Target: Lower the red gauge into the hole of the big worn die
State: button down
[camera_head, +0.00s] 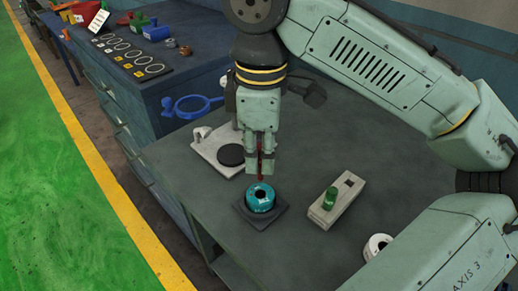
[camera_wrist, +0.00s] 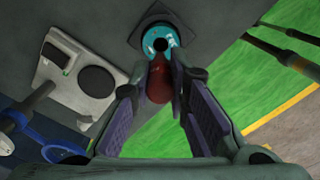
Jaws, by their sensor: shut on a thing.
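My gripper (camera_head: 262,148) is shut on the red gauge (camera_head: 261,166). The gauge hangs upright between the fingers, and its lower tip is a little above the big die (camera_head: 261,199). The die is a teal ring with pale worn patches and a dark centre hole, lying on a dark square pad (camera_head: 242,212). In the wrist view the gauge (camera_wrist: 159,82) sits between my fingertips (camera_wrist: 164,84), with the teal die (camera_wrist: 148,42) just beyond it and its hole visible. The gauge appears apart from the die.
A grey block (camera_head: 350,190) with a green plug (camera_head: 330,197) stands to the right. A white ring-shaped part (camera_head: 377,246) is at the table's front. A pale stand with a black disc (camera_head: 230,155) is behind left. A blue ring-handled tool (camera_head: 192,106) lies further back.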

aim_at(260, 179)
jog(key=shift+f+b, duration=2)
jog(key=shift+f, duration=0.55)
jog(key=shift+p, duration=0.3)
jog(key=shift+f+p, duration=0.5)
jog(key=shift+p, duration=0.1)
dwell(0.8)
jog(key=shift+p, duration=0.35)
jog(key=shift+f, duration=0.25)
dwell(0.9)
jog(key=shift+p, duration=0.55)
jog(key=shift+f+p, duration=0.25)
jog(key=shift+p, duration=0.25)
dwell(1.2)
